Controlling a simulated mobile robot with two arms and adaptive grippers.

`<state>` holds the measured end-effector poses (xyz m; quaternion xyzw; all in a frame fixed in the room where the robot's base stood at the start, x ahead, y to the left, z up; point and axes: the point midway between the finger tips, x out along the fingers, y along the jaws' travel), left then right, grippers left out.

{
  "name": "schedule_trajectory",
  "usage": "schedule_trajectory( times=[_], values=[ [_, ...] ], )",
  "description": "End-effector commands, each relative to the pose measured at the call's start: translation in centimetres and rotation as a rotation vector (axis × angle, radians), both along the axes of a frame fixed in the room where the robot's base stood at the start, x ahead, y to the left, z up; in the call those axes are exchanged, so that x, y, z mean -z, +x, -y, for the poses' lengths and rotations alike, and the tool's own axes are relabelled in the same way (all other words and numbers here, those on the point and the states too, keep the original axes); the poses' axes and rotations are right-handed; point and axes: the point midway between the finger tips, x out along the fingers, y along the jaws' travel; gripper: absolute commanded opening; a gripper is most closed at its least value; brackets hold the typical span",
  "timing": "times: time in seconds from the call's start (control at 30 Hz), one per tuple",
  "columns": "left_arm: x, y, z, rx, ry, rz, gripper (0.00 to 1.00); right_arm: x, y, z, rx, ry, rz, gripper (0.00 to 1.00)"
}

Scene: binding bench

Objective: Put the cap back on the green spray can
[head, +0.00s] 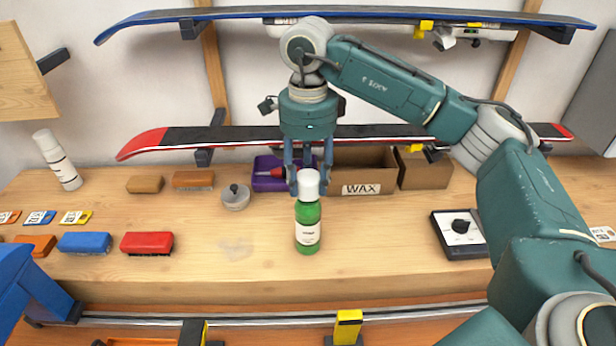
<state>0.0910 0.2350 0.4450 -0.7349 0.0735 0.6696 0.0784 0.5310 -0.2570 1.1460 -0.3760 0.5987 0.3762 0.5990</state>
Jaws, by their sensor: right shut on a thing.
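The green spray can (308,226) stands upright on the bench, near the middle of the head view, with a white label on its front. The white cap (308,184) is at the top of the can, upright and in line with it. No gap shows between cap and can, but I cannot tell whether the cap is fully seated. My right gripper (308,182) points straight down over the can, its two fingers on either side of the cap, shut on it. My left gripper is not in view.
A WAX box (362,170) and a purple bin (270,174) stand behind the can. A round metal tin (235,196) and a red brush (147,243) are to its left. Skis hang above. The bench around the can is clear.

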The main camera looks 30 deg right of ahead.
Motion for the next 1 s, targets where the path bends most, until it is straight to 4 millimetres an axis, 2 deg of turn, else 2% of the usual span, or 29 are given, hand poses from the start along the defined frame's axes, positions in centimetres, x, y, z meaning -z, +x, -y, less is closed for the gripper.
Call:
schedule_trajectory(
  times=[0.57,1.0],
  values=[
    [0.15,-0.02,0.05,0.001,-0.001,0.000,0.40,0.18,0.00,0.01,0.000,0.000,0.000,0.32],
    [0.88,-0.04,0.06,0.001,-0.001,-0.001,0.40,1.06,0.01,-0.01,0.000,0.000,0.000,0.32]
  ],
)
